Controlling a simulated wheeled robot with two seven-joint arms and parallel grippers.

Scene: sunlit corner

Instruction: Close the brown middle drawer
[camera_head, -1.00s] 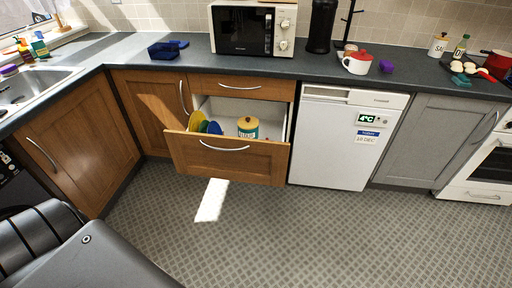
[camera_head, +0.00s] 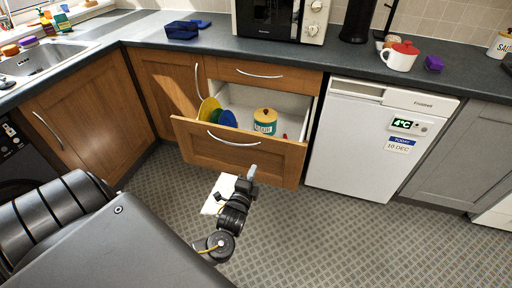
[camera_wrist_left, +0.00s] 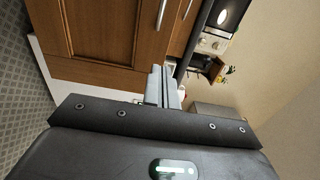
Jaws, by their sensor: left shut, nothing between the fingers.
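The brown middle drawer (camera_head: 272,158) stands pulled out under a shut brown drawer (camera_head: 262,71). Its front has a curved metal handle (camera_head: 233,142). Inside are yellow, green and blue plates (camera_head: 208,109) standing on edge, and a teal and cream canister (camera_head: 265,122) with a yellow lid. My left gripper (camera_head: 252,171) is shut and empty, low in front of the drawer front, near its lower edge; I cannot tell whether it touches. Its closed fingers also show in the left wrist view (camera_wrist_left: 163,86), with brown wooden fronts (camera_wrist_left: 105,35) beyond. My right gripper is out of view.
A white fridge (camera_head: 365,145) stands right of the drawer, and a brown corner cupboard (camera_head: 165,90) left of it. The dark worktop (camera_head: 250,48) above carries a microwave (camera_head: 280,18).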

